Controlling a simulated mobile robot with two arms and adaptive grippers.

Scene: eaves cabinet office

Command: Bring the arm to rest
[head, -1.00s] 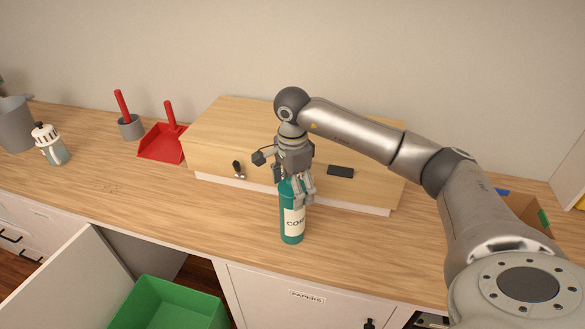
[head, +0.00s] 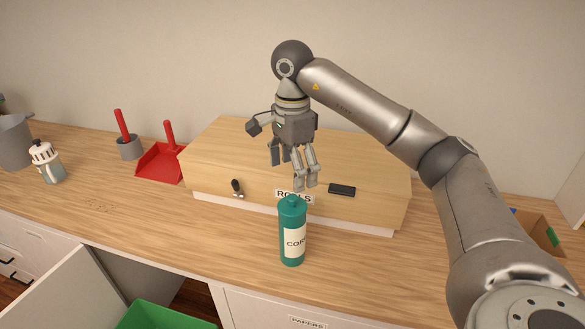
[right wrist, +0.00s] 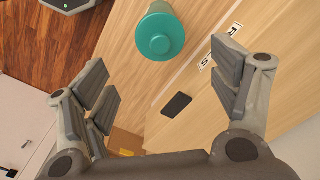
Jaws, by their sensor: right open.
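My right gripper (head: 294,172) is open and empty above the counter, in front of the wooden box. A teal bottle (head: 292,232) with a white label, partly readable as "COR", stands upright on the counter below the gripper. Clear space shows between the fingertips and the bottle's cap. In the right wrist view the bottle's round top (right wrist: 160,36) lies beyond the spread fingers (right wrist: 165,85), not between them. My left gripper is in neither view.
A wooden box (head: 235,160) labelled "ROLLS" stands behind the bottle. A green bin (head: 160,318) is below the counter edge.

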